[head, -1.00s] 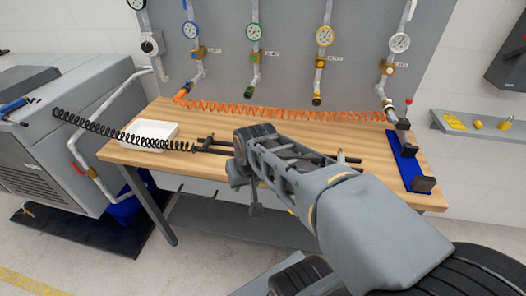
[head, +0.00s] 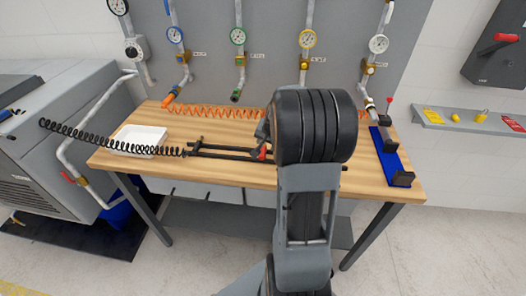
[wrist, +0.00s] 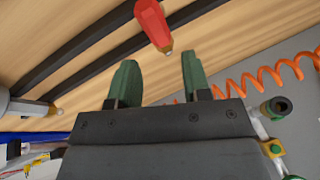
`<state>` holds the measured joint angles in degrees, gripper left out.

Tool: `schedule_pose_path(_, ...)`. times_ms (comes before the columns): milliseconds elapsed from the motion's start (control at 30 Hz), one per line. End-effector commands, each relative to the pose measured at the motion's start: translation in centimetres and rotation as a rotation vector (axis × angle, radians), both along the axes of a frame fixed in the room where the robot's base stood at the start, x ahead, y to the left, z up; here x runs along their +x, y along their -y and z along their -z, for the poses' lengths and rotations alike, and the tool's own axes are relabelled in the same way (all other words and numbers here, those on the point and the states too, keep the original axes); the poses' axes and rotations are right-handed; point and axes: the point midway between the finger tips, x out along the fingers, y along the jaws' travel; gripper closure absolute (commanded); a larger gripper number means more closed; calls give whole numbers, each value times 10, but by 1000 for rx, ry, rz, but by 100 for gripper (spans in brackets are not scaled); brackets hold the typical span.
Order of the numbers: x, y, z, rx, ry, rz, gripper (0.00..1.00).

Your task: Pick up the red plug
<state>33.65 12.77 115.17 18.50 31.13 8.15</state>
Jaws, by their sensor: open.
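The red plug (head: 262,153) lies on the wooden table by the dark rails, just left of my arm in the head view. In the wrist view the red plug (wrist: 152,20) has a small metal tip and shows at the top middle, partly cut off by the frame edge. My gripper (wrist: 160,70) is open, with its two green fingers apart and nothing between them. The plug appears beyond the fingertips, roughly in line with the gap. In the head view my arm hides most of the gripper.
A white tray (head: 139,140) stands at the table's left, with a black coiled hose (head: 90,134) over it. An orange coiled hose (head: 215,111) runs along the back below the gauge panel (head: 270,50). A blue fixture (head: 389,153) sits at the right end of the wooden table (head: 115,160).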

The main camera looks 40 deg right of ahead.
Motion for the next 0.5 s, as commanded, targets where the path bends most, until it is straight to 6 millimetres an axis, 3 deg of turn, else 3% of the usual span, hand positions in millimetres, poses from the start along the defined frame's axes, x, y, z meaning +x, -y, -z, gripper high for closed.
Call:
schedule_pose_path(233, 5, 1, 13, 2, -3, -1, 56)
schedule_pose_path(500, 19, 4, 45, 0, -1, 0, 56)
